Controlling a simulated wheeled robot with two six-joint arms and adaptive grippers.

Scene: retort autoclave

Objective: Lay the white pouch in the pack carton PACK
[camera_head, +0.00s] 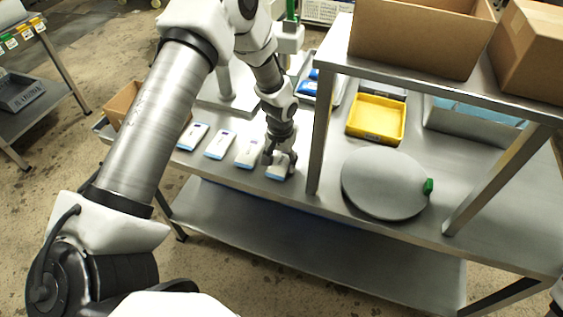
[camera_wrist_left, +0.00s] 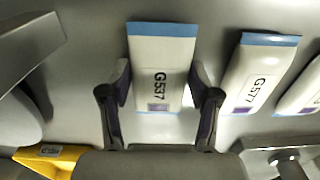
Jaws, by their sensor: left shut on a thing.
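Several white pouches with blue ends lie in a row along the table's front edge. My left gripper (camera_head: 281,156) is shut on the rightmost white pouch (camera_head: 279,171), at table level. In the left wrist view this pouch (camera_wrist_left: 160,60) is marked G537 and sits between the two fingers of my left gripper (camera_wrist_left: 161,85). Beside it lies a white pouch marked G577 (camera_wrist_left: 262,72). An open brown carton (camera_head: 121,103) is at the table's left end, partly behind my arm. I cannot read PACK on any carton. My right gripper is not in view.
A raised shelf carries an open brown box (camera_head: 420,40) and another brown box (camera_head: 540,50). Its leg (camera_head: 322,135) stands just right of my left gripper. A yellow tray (camera_head: 376,118) and a round grey plate (camera_head: 383,184) are under the shelf.

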